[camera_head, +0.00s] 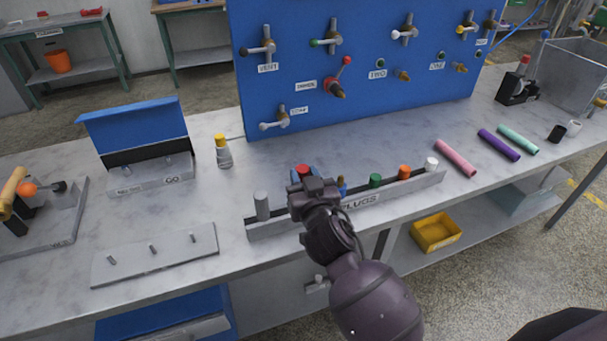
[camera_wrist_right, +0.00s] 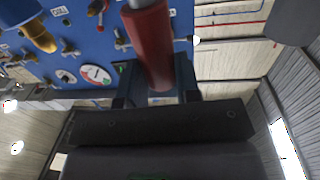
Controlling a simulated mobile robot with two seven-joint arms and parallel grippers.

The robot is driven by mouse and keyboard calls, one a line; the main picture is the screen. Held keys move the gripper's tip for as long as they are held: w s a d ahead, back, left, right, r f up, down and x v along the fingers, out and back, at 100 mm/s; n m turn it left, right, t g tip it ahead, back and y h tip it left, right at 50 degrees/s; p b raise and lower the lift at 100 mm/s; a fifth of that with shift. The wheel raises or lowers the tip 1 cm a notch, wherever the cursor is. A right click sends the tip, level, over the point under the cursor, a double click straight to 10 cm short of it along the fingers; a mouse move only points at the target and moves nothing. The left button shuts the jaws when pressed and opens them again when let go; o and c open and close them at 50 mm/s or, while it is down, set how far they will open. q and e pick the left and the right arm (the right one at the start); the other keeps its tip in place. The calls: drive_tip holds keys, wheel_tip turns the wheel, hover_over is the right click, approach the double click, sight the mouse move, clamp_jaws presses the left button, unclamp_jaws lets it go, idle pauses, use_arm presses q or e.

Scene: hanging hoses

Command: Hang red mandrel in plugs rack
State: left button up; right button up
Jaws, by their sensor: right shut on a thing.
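The red mandrel (camera_head: 302,169) shows only its red top in the head view, beside my right gripper (camera_head: 313,186). In the right wrist view the red mandrel (camera_wrist_right: 152,45) is a red cylinder with a grey end, between the two dark fingers of the right gripper (camera_wrist_right: 155,85), which is shut on it. The gripper is over the plugs rack (camera_head: 400,195), left of its middle. The gripper hides the mandrel's lower part, so I cannot tell whether it touches the rack. My left gripper is not in view.
The rack holds a grey plug (camera_head: 262,205), a green plug (camera_head: 376,180), an orange plug (camera_head: 404,172) and a white plug (camera_head: 431,163). A blue valve panel (camera_head: 360,95) stands behind. A grey pegged plate (camera_head: 155,257) lies left. Coloured tubes (camera_head: 498,144) lie right.

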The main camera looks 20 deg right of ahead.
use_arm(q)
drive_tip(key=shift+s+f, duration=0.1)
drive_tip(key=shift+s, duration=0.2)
use_arm(e)
drive_tip(key=shift+r, duration=0.1)
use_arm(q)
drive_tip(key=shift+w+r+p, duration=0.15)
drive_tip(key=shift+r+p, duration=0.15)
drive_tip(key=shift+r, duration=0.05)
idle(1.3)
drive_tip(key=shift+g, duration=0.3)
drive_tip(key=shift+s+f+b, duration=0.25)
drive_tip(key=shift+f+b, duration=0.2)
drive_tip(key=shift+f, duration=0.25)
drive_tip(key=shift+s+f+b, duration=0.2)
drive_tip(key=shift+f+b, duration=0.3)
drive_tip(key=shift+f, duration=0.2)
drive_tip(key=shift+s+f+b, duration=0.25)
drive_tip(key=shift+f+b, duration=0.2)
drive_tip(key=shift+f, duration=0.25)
use_arm(e)
drive_tip(key=shift+f, duration=2.2)
drive_tip(key=o, duration=1.1)
